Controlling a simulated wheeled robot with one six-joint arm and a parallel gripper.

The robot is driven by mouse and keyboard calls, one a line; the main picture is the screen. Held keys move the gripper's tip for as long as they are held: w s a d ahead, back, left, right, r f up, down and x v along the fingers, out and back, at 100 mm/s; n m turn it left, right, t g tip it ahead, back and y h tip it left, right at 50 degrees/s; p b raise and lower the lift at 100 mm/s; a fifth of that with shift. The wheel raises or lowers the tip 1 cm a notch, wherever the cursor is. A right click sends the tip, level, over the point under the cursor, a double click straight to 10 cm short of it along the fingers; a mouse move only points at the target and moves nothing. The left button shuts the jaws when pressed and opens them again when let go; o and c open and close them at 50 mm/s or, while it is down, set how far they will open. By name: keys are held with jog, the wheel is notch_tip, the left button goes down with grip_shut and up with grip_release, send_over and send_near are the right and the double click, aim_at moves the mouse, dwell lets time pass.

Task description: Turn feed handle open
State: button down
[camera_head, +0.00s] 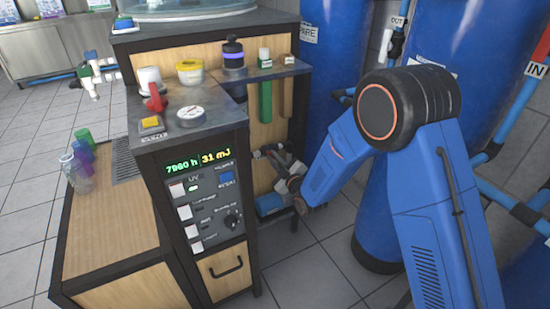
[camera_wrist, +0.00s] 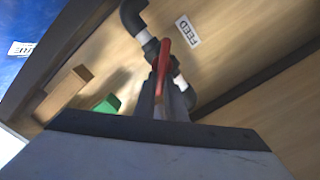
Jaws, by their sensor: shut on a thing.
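The red feed handle (camera_wrist: 163,57) sits on a black pipe (camera_wrist: 133,18) with white fittings, in the wrist view. A white label reading FEED (camera_wrist: 187,30) is on the wooden panel right beside it. My gripper (camera_wrist: 164,92) is shut on the red handle, with a finger on each side of it. In the head view, my gripper (camera_head: 270,156) reaches in under the rack's shelf, near the wooden side panel. The handle is too small and covered there to make out.
The rack's grey top (camera_head: 188,126) carries a red-handled tap, a yellow button and several containers. A control panel (camera_head: 205,205) with lit readouts faces front. Large blue tanks (camera_head: 332,60) and blue pipes (camera_head: 508,203) stand at right. Green (camera_wrist: 107,104) and brown blocks show near my gripper.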

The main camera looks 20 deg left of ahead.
jog(key=shift+s+a+f+n, duration=0.1)
jog(key=shift+f+n, duration=0.15)
jog(key=shift+n, duration=1.25)
jog(key=shift+s+a+f+n, duration=0.1)
jog(key=shift+f+n, duration=0.2)
jog(key=shift+n, duration=1.2)
jog(key=shift+s+f+n, duration=0.1)
jog(key=shift+f+n, duration=0.15)
jog(key=shift+n, duration=1.25)
jog(key=c, duration=1.8)
grip_release()
jog(key=shift+d, duration=0.1)
jog(key=v, duration=1.7)
jog(key=shift+s+d, duration=0.1)
